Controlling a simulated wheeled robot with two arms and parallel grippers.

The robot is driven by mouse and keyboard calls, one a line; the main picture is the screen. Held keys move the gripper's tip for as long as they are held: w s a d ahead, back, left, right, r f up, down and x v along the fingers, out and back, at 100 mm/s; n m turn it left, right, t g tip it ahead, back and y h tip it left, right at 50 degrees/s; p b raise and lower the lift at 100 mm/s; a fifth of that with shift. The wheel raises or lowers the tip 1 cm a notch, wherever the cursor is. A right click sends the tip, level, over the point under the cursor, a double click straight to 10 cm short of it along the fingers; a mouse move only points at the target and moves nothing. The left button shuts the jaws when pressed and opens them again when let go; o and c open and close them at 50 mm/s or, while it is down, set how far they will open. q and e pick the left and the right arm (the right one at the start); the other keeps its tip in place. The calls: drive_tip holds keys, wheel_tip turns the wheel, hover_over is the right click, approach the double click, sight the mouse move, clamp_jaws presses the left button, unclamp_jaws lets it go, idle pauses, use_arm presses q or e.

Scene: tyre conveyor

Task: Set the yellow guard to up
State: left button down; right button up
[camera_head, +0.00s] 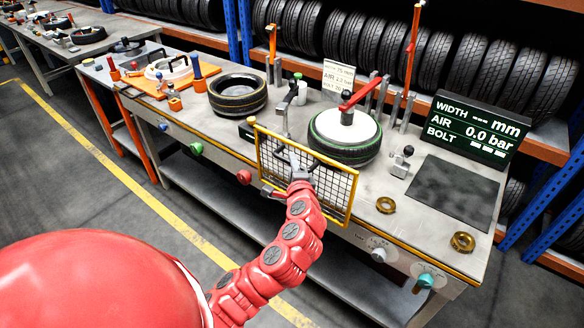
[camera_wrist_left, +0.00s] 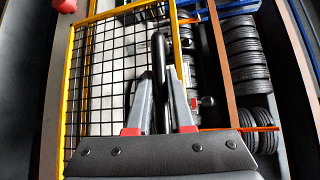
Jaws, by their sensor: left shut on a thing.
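The yellow guard (camera_head: 332,187) is a yellow frame with black wire mesh. It stands roughly upright at the bench's front edge, in front of the tyre on the white hub (camera_head: 345,140). My left gripper (camera_head: 298,178) is at the guard's near face, left of its middle, shut on a dark handle bar. In the left wrist view the guard (camera_wrist_left: 100,75) fills the left side, and the dark handle (camera_wrist_left: 159,70) runs between the two grey, red-based fingers of my left gripper (camera_wrist_left: 159,100). My right gripper is in neither view.
A display panel (camera_head: 476,128) and dark mat (camera_head: 452,188) are on the right of the bench. Brass nuts (camera_head: 386,205) lie near the front edge. Another tyre (camera_head: 238,95) lies to the left. Knobs line the bench front. Tyre racks stand behind.

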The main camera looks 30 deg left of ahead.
use_arm(q)
drive_tip(key=shift+r, duration=0.4)
drive_tip(key=c, duration=0.8)
unclamp_jaws()
drive_tip(key=shift+f, duration=0.1)
drive_tip(key=shift+s+d, duration=0.2)
drive_tip(key=shift+s, duration=0.05)
drive_tip(key=shift+p+v, duration=2.8)
drive_tip(key=shift+v, duration=5.6)
